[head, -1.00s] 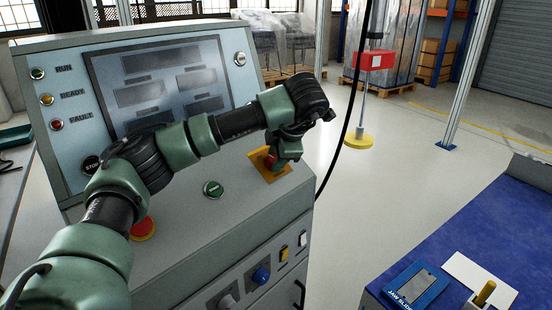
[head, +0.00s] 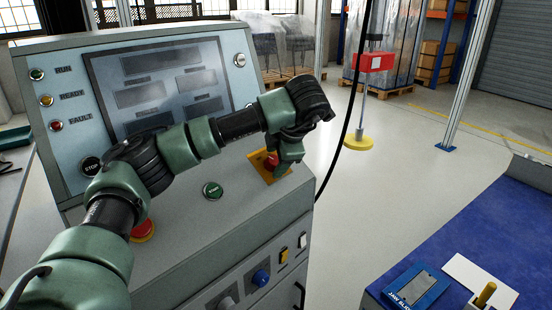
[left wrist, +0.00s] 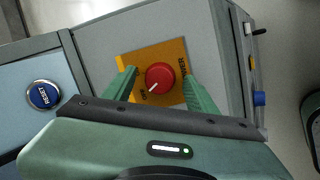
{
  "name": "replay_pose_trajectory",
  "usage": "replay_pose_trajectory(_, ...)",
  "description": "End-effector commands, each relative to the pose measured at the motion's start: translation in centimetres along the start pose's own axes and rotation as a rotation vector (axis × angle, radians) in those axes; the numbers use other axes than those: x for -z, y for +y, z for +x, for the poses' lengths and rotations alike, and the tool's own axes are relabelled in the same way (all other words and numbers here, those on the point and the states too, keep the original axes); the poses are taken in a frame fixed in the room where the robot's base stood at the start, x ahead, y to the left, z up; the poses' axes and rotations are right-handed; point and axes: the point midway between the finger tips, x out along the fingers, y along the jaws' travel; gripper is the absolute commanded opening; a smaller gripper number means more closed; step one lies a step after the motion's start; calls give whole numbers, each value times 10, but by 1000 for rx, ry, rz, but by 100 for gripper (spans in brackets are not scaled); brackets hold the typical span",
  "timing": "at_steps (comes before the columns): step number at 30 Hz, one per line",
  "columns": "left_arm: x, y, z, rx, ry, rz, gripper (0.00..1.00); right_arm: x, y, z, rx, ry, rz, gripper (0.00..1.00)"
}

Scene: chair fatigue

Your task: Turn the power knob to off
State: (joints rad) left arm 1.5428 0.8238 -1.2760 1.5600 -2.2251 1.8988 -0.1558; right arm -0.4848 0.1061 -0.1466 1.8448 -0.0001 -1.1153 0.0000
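The power knob is a red round knob (left wrist: 160,76) with a white pointer mark, on a yellow plate (left wrist: 139,60). In the left wrist view its mark points to the lower left, near small dark lettering that is hard to read. In the head view the knob (head: 271,160) and plate are partly covered by my left gripper (head: 284,163). In the left wrist view the green fingers of my left gripper (left wrist: 159,86) are spread, one on each side of the knob, with gaps between. My right gripper is not in view.
The grey console has a green button (head: 213,190), a red button (head: 143,230) under my arm, and a blue knob (head: 261,277) on its front. A blue-topped table (head: 470,235) stands at the right.

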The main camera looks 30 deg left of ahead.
Motion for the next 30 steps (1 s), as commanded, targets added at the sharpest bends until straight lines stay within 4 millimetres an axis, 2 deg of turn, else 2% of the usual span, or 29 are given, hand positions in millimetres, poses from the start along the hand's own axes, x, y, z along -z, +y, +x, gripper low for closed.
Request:
replay_pose_trajectory(5, 0, 0, -4, 0, -1, 1, 57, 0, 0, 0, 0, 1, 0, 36)
replay_pose_trajectory(8, -1, 0, -16, 0, -3, 1, 57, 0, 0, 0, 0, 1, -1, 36)
replay_pose_trajectory(14, -1, 1, -56, -2, -4, 2, 57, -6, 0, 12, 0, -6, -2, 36)
replay_pose_trajectory(18, 0, 2, -70, -2, -2, 1, 57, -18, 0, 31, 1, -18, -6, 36)
replay_pose_trajectory(24, 0, 0, -78, -1, -1, 1, 57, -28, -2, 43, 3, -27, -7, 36)
replay_pose_trajectory(30, 0, 0, -78, 0, 0, 1, 57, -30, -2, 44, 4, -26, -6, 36)
